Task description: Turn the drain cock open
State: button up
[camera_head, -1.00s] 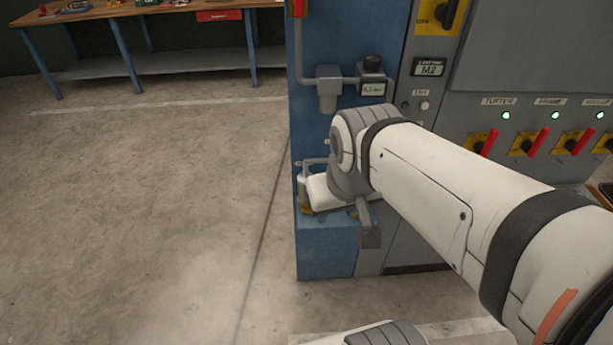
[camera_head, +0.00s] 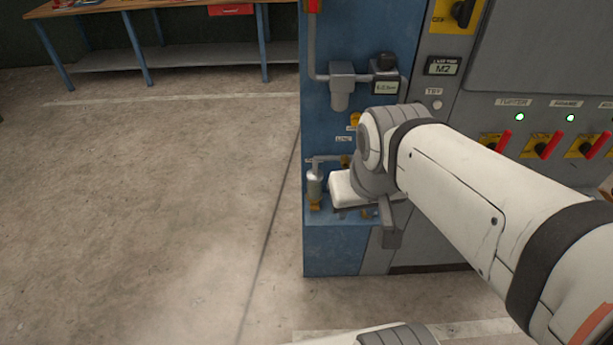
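A small brass-yellow fitting (camera_head: 314,206), which looks like the drain cock, sits under a grey metal bowl (camera_head: 314,184) low on the blue panel's left side. Its handle position is too small to tell. My arm reaches in from the right, and its wrist is just right of the bowl. A grey part (camera_head: 390,222) below the wrist appears to be mine, but I cannot tell if it is a finger. My fingertips are not clearly visible, and the arm covers part of the panel.
The blue panel (camera_head: 340,250) carries a pipe, a grey filter body (camera_head: 341,86), a small display (camera_head: 386,87) and a yellow knob (camera_head: 355,120). Red-handled switches (camera_head: 548,145) line the grey cabinet at right. Open floor (camera_head: 150,200) lies left, with a workbench (camera_head: 150,5) behind.

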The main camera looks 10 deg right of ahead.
aim_at(313, 206)
jog(key=z, duration=1.55)
jog(key=k, duration=1.35)
jog(key=u, duration=1.7)
jog(key=i, duration=1)
